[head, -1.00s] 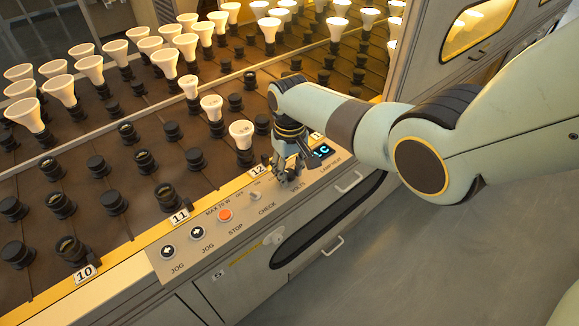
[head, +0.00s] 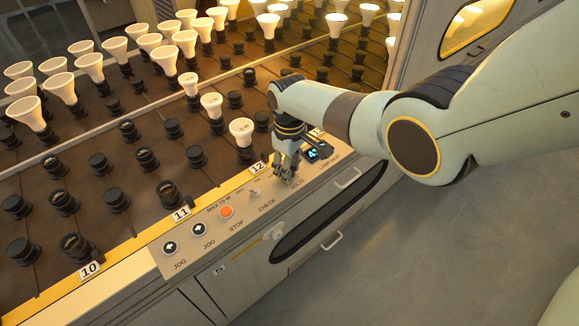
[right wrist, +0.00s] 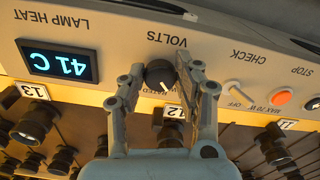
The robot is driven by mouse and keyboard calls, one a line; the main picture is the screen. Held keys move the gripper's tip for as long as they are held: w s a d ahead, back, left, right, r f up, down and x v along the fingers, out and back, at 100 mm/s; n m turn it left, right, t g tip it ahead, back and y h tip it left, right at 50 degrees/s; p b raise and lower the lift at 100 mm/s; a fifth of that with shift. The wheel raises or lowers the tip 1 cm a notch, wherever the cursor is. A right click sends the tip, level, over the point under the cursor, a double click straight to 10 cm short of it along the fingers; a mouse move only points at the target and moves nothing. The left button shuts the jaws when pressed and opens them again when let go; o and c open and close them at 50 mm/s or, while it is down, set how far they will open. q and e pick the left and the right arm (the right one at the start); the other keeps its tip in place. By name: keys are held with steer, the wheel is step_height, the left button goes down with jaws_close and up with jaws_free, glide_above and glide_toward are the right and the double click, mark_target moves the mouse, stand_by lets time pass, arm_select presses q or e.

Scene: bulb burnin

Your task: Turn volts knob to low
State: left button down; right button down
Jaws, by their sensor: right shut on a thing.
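The volts knob (right wrist: 160,75) is a round black dial with a white pointer line, on the beige control panel (right wrist: 90,25) below the upside-down VOLTS label. In the right wrist view its pointer slants toward the bottom of the picture, slightly right. My right gripper (right wrist: 160,72) has one finger on each side of the knob and is shut on it. In the head view the right gripper (head: 287,180) is over the panel at VOLTS and hides the knob. Part of the scale lettering is behind the fingers. My left gripper is not in view.
The lamp heat display (right wrist: 58,61) reads 41 C beside the knob. The check switch (right wrist: 240,91) and orange stop button (right wrist: 280,96) are on its other side. Sockets and white bulbs (head: 241,131) stand behind the panel. Grey floor (head: 400,260) in front is clear.

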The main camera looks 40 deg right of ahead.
steer(key=c, duration=0.9)
jaws_free()
steer(key=shift+c, duration=0.2)
steer(key=shift+r, duration=0.1)
step_height(320, 180, up, 12)
